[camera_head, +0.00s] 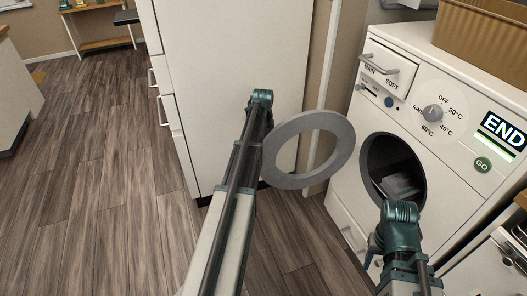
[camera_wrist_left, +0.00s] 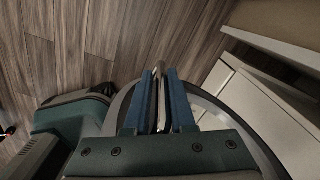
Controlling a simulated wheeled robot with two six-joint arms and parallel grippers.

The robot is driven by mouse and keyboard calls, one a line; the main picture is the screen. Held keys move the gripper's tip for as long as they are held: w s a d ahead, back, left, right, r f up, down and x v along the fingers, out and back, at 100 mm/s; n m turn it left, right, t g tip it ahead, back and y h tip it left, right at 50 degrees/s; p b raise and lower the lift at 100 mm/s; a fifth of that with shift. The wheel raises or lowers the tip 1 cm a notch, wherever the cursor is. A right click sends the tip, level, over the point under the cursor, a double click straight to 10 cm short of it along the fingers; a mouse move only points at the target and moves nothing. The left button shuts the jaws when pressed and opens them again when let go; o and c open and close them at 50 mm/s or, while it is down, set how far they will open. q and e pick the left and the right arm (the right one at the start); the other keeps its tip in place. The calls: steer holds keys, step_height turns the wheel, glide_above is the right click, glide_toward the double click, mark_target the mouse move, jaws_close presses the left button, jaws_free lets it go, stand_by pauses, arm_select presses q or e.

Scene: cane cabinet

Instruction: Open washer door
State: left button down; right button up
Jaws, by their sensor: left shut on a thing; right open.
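The washer door, a grey ring (camera_head: 318,121), stands swung out from the white washer (camera_head: 447,165), to the left of its round dark opening (camera_head: 381,157). Part of the ring also shows in the left wrist view (camera_wrist_left: 257,138). My left gripper (camera_wrist_left: 158,72) is shut on a thin, pale part of the door, seen between its blue fingers. In the head view my left arm reaches up beside the door, and its fingers are hidden. My right gripper (camera_head: 373,246) is open and empty, low in front of the washer, below the opening.
A tall white cabinet (camera_head: 235,70) stands behind the door, close to my left arm. A brown basket (camera_head: 485,38) sits on the washer. Something grey (camera_head: 398,186) lies inside the drum. The wooden floor (camera_head: 95,165) on the left is clear.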

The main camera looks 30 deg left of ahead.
arm_select(q)
steer(key=shift+w+d, duration=0.25)
steer(key=shift+d, duration=0.05)
steer(key=c, duration=0.8)
jaws_free()
steer(key=shift+d, duration=0.1)
steer(key=shift+c, duration=0.2)
steer(key=shift+s+a, duration=0.1)
steer(key=shift+a, duration=0.1)
steer(key=shift+r+p, duration=0.45)
step_height(320, 180, up, 13)
steer(key=p, duration=1.3)
steer(key=shift+f, duration=0.1)
